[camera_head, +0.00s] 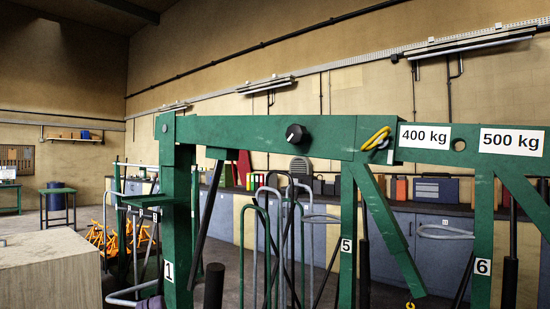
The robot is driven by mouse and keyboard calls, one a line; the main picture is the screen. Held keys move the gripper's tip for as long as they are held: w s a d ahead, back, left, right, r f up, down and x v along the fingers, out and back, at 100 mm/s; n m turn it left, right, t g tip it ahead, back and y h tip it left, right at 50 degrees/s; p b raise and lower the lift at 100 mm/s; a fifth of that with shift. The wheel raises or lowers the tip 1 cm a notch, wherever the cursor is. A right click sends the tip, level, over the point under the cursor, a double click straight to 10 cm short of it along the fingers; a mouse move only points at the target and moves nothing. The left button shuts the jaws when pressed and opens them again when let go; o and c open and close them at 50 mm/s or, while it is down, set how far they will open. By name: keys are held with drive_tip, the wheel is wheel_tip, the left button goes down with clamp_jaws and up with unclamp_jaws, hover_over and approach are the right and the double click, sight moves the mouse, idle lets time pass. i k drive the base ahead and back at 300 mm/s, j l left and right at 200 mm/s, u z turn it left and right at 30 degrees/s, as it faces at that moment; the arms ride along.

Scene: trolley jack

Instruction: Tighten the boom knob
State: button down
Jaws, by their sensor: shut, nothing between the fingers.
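The boom knob (296,133) is a round black knob with a white mark on its face. It sits on the side of the long green boom (240,130), a little left of the middle of the camera_head view. Nothing covers the knob. The boom runs level from the green upright marked 1 (178,225) toward the right. I see no part of my gripper or arm in this view.
Yellow hook hardware (376,138) sits right of the knob, before the 400 kg (424,136) and 500 kg (511,141) labels. Green legs marked 5 (347,245) and 6 (483,235) stand below. A pale block (50,270) fills the lower left; blue-grey cabinets (450,258) line the back wall.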

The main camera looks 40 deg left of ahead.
sight(296, 134)
drive_tip(key=u, duration=0.95)
